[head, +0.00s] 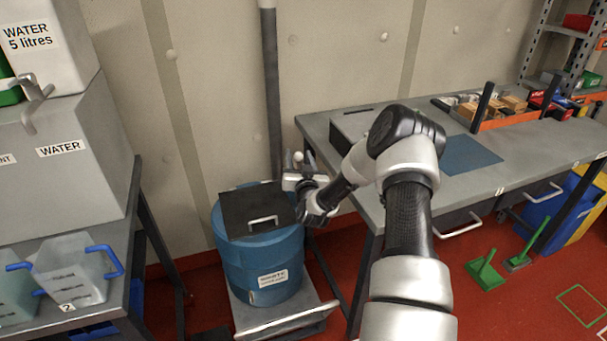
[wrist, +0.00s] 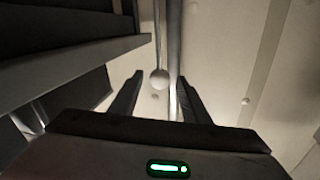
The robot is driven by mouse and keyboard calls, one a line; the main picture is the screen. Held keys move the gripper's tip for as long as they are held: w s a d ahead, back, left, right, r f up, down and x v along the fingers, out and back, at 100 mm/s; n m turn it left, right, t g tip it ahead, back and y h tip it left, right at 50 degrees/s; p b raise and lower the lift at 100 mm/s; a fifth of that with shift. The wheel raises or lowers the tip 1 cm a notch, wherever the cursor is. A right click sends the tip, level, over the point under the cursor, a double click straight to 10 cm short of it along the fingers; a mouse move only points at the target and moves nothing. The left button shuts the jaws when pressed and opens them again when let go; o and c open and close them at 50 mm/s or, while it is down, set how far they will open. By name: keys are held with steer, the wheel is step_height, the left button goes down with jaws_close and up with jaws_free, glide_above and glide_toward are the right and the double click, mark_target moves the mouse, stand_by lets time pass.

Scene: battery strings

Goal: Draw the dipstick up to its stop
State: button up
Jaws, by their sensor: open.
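The dipstick shows as a small pale round knob (head: 298,157) at the back right of a blue drum (head: 232,262) with a black lid (head: 238,206). In the wrist view the knob (wrist: 159,78) lies in line with the gap between the fingertips. Its rod and the opening it sits in are hidden or too small to tell. My gripper (head: 296,176) is beside the knob at the drum's right rear edge. In the wrist view its two dark fingers (wrist: 157,88) are apart, with nothing visibly clamped between them.
The drum stands on a low grey platform (head: 284,318). A grey bench (head: 340,164) is close on the right. A dark vertical pipe (head: 272,95) runs up the wall behind. Water tanks (head: 60,165) and jugs (head: 70,268) stand on the left.

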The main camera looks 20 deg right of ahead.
steer(key=s+a, duration=0.3)
steer(key=s, duration=1.2)
steer(key=shift+s, duration=0.35)
steer(key=shift+a+r, duration=0.1)
